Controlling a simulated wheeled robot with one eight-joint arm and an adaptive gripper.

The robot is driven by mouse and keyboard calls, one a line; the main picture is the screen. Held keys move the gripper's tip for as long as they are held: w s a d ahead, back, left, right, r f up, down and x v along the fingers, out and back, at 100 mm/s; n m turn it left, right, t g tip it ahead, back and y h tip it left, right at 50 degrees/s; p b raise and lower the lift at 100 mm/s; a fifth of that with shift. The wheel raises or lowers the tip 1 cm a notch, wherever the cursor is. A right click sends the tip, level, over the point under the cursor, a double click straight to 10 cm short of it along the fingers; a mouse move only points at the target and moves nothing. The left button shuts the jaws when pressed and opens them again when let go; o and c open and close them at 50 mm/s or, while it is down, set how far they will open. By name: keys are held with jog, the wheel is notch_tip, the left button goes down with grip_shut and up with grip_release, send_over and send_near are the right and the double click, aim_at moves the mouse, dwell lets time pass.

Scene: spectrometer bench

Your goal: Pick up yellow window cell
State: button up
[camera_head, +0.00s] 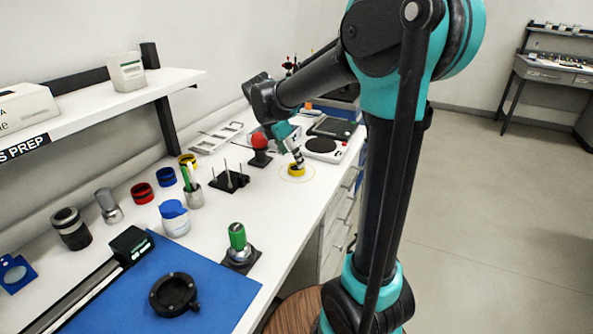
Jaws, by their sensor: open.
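Two yellow round things show. One yellow ring-like piece (296,171) sits on the white bench inside a thin drawn circle, right under my gripper (298,163). The other, a short yellow and black cell (187,159), stands farther left beside a blue cell and behind a green-handled item. It resembles the red and blue cells in shape. I cannot tell for sure which one is the yellow window cell. My gripper is open and points down, with its tips at or just above the nearer yellow piece. Contact is too small to tell.
A red ball on a black base (260,150), a black stand with upright pins (230,179) and a white instrument with a round plate (322,147) stand close around. The blue cell (166,176) and red cell (143,193) are left. A shelf (110,95) overhangs the bench.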

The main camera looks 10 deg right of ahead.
aim_at(295, 168)
jog(key=x, duration=0.4)
jog(key=shift+f, duration=0.1)
jog(key=shift+c, duration=0.2)
jog(key=c, duration=1.4)
jog(key=shift+o, duration=0.2)
